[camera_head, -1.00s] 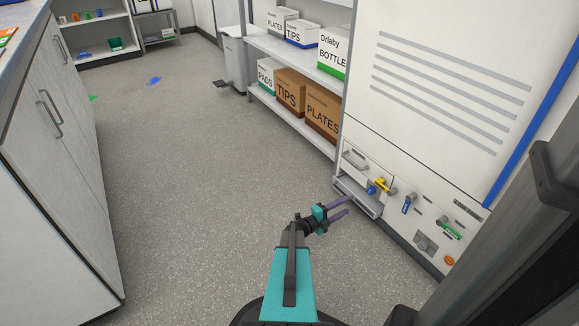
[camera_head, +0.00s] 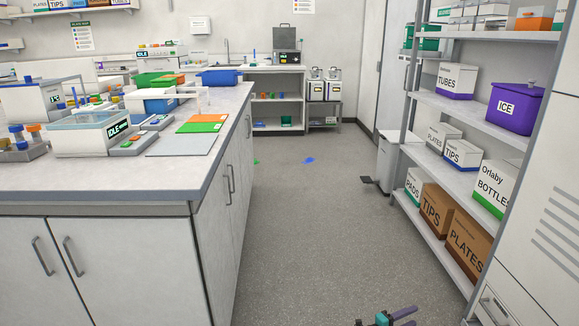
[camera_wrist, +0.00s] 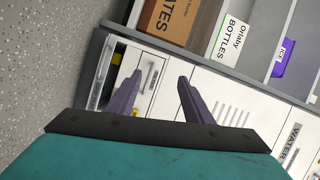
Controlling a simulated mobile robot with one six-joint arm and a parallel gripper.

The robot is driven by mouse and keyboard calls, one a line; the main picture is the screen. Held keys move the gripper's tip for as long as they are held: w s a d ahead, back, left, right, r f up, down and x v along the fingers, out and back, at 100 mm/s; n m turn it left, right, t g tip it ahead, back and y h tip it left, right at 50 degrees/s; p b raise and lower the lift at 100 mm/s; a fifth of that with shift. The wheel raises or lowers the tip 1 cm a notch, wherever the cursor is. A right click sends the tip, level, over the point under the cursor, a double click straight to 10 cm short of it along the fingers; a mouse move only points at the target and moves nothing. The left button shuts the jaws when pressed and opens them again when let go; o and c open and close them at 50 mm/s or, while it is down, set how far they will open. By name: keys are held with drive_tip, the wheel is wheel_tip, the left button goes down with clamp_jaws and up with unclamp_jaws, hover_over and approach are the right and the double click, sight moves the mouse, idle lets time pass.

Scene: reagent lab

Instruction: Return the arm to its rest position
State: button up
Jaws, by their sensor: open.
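My gripper (camera_head: 398,316) shows only in part at the bottom edge of the head view, right of the middle. Most of my arm is below that picture. In the wrist view my gripper (camera_wrist: 158,92) has its two purple fingers wide apart with nothing between them. Beyond the fingers is a white cabinet front with a yellow part and a handle, apart from the fingers.
A white bench (camera_head: 100,195) with lab devices stands at left. At right a shelf rack (camera_head: 436,243) holds boxes and a purple ice box (camera_head: 515,108). The grey floor (camera_head: 310,240) between is mostly clear, with a small blue piece (camera_head: 309,160) farther back.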

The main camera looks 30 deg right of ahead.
drive_tip(key=w+a+r+n+t+y+p, duration=0.1)
drive_tip(key=w+a+r+n+t+p, duration=0.25)
drive_tip(key=w+a, duration=0.4)
drive_tip(key=w+a+r+n+t+y+p, duration=0.25)
drive_tip(key=w+a+n+t+p, duration=0.2)
drive_tip(key=w+a, duration=0.3)
drive_tip(key=w+a+r+n+t+y+p, duration=0.1)
drive_tip(key=w+a+r+n+t+p, duration=0.25)
drive_tip(key=w+a, duration=0.4)
drive_tip(key=w+a+n+t+y+p, duration=0.1)
drive_tip(key=w+a+n+y+p, duration=0.25)
drive_tip(key=a, duration=0.85)
drive_tip(key=w+a+n+t+y+p, duration=0.25)
drive_tip(key=a+n+y, duration=0.25)
drive_tip(key=a, duration=0.6)
drive_tip(key=s+a+f+n+g+y+p, duration=0.1)
drive_tip(key=s+a+n+g+y+p, duration=0.25)
drive_tip(key=s+a, duration=0.4)
drive_tip(key=s+a+n+g+y+p, duration=0.25)
drive_tip(key=s+a+n, duration=0.2)
drive_tip(key=a, duration=0.65)
drive_tip(key=s+d+r+n+g+h, duration=0.1)
drive_tip(key=s+n+g, duration=0.6)
drive_tip(key=s, duration=1.7)
drive_tip(key=d+r+g, duration=0.1)
drive_tip(key=g, duration=0.3)
drive_tip(key=shift+s+r+n, duration=0.2)
drive_tip(key=shift+s+n, duration=0.1)
drive_tip(key=shift+s, duration=0.1)
